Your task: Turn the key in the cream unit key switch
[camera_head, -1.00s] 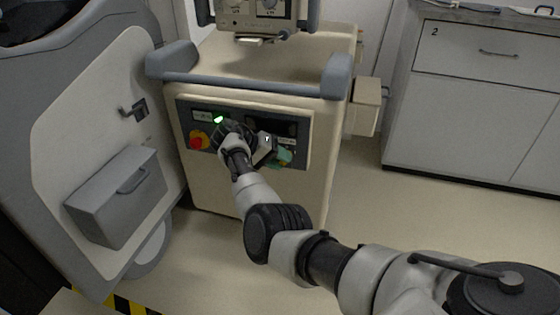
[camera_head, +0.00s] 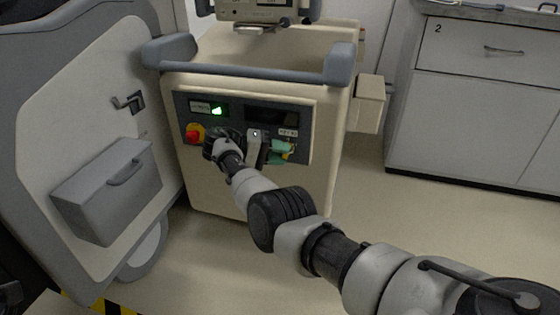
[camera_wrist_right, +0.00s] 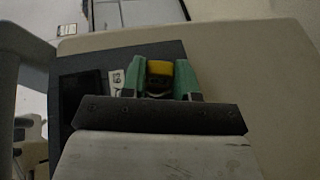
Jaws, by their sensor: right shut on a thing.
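The cream unit (camera_head: 262,190) stands in the middle of the head view, with a dark control panel (camera_head: 180,112) on its front. My right gripper (camera_head: 281,150) is at the panel's right part, its green fingers shut on the yellow key (camera_head: 286,156). In the right wrist view the green fingers of my right gripper (camera_wrist_right: 159,80) stand on both sides of the yellow key (camera_wrist_right: 160,67). The key switch itself is mostly hidden by the fingers, so I cannot tell the key's angle. My left gripper is in no view.
A grey cart with a box (camera_head: 108,190) stands left. White cabinets (camera_head: 470,110) stand right, with clear floor between.

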